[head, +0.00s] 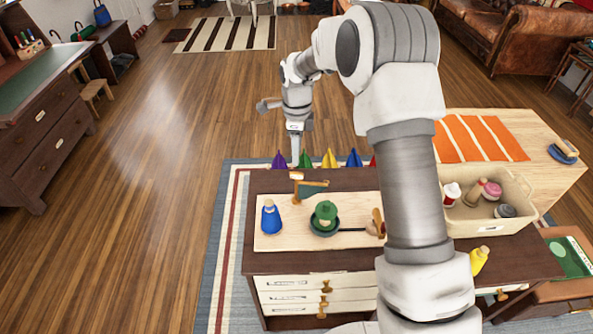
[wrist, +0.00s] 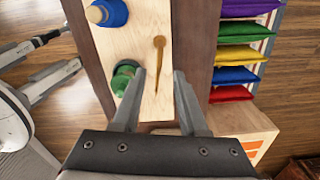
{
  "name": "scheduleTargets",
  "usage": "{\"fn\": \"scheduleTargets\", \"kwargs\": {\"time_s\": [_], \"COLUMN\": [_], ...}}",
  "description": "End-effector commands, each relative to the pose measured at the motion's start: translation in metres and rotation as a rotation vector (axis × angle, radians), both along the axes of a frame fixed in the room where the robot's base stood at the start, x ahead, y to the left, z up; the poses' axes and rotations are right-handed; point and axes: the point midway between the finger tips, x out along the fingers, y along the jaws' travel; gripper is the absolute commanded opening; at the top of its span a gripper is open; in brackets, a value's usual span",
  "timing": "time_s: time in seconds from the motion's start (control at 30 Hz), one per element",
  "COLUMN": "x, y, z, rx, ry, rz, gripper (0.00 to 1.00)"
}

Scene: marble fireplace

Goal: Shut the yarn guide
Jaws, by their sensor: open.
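The yarn guide appears to be the thin brown wooden arm (head: 312,184) on a short post at the back edge of the light wooden board. Its arm points right, over the board. In the wrist view the brown arm (wrist: 157,68) has a round head and tapers to a point, its tip between my fingers in the picture. My gripper (head: 296,158) is above and behind it, pointing down. The gripper's two fingers (wrist: 159,76) are apart with nothing between them. I see no contact, and the exact height gap is unclear.
On the board stand a blue bottle (head: 271,218) and a green-lidded item (head: 325,213) in a dark pan. Coloured pouches (head: 329,159) line the rug behind the cabinet. A cream bin (head: 487,212) with jars stands right. Open floor (head: 170,180) lies left.

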Motion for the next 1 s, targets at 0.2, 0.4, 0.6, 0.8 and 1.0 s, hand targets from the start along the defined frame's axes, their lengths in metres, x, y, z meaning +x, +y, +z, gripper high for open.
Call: {"fn": "scheduleTargets", "kwargs": {"time_s": [0.2,0.4,0.6,0.8,1.0], "x": [-0.001,0.000,0.000,0.000,0.000], "y": [0.000,0.000,0.000,0.000,0.000], "z": [-0.046,-0.069,-0.075,-0.075,-0.075], "rx": [0.000,0.000,0.001,0.001,0.000], "ry": [0.004,0.001,0.000,0.000,0.000], "rz": [0.001,0.000,0.000,0.001,0.001], "gripper": [0.42,0.42,0.42,0.41,0.05]}}
